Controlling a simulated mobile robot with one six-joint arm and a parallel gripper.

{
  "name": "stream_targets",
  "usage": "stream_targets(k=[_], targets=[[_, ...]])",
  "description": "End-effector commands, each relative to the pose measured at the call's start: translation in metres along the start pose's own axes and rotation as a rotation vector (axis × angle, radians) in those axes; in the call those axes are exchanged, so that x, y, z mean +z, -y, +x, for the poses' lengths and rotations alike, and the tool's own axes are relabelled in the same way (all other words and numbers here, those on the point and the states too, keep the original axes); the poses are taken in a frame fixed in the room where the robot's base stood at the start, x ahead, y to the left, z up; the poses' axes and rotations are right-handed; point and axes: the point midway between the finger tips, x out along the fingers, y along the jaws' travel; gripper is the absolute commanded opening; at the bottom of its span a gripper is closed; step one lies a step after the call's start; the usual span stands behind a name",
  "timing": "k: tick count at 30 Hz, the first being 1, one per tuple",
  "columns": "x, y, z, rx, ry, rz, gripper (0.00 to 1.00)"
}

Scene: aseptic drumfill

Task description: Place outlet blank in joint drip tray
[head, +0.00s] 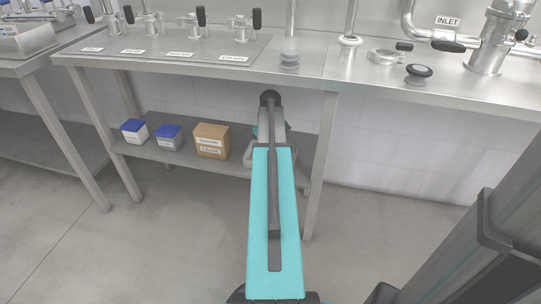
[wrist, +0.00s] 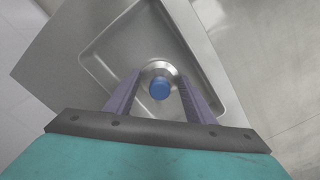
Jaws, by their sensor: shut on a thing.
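The outlet blank, a round metal disc with a blue knob (wrist: 160,89), is between the two purple fingers of my gripper (wrist: 160,80) in the wrist view. My gripper is shut on it. Behind it is the grey metal drip tray (wrist: 122,50), a shallow rectangle with a raised rim. The blank is over the tray's floor in the picture; I cannot tell whether it touches it. In the head view my arm reaches to the lower shelf and hides the gripper and blank. Only part of a pale tray (head: 291,157) shows beside the arm there.
On the lower shelf (head: 165,152), left of my arm, stand a cardboard box (head: 211,140) and two blue-topped boxes (head: 168,137). The steel bench top (head: 330,66) overhangs the shelf. A table leg (head: 320,165) stands just right of the tray.

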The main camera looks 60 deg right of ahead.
Motion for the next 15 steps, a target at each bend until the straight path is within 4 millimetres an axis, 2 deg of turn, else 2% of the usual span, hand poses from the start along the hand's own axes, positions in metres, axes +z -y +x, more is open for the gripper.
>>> stream_targets(k=[7, 8, 9, 11, 15], targets=[[0.0001, 0.0, 0.0025, 0.0, 0.001, 0.0, 0.22], [0.0001, 0.0001, 0.0029, 0.0, 0.001, 0.0, 0.53], [0.0, 0.0001, 0.0028, 0.0, 0.0, 0.0, 0.59], [0.0001, 0.0, 0.0028, 0.0, 0.0, 0.0, 0.68], [0.0001, 0.0, 0.0027, 0.0, 0.0, 0.0, 0.68]])
